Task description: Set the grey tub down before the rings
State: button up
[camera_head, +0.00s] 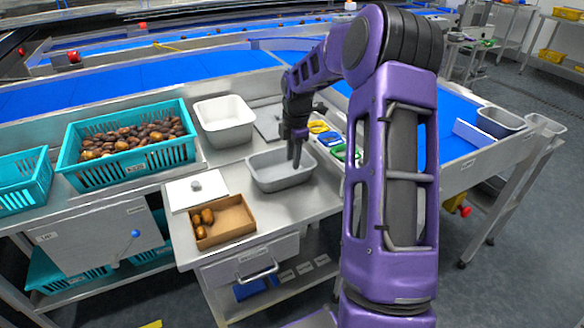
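The grey tub (284,184) is a shallow, empty, rectangular tub, upright at the middle of the steel table. I cannot tell whether its base touches the table. My gripper (295,160) points down at the tub's far right side, its dark fingers overlapping the rim and the inside. Whether they are closed on the wall is too small to see. Small coloured things that may be the rings lie in a row just right of and behind the tub: yellow (318,127), blue (329,138) and green (345,154). My arm partly covers the area to their right.
A white tub (224,138) stands behind left. A teal crate (128,168) of dates stands further left. A blue conveyor (160,80) runs behind.

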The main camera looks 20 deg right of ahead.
jog(key=shift+s+r, duration=0.15)
jog(key=shift+r, duration=1)
jog(key=shift+s+r, duration=0.15)
jog(key=shift+r, duration=1)
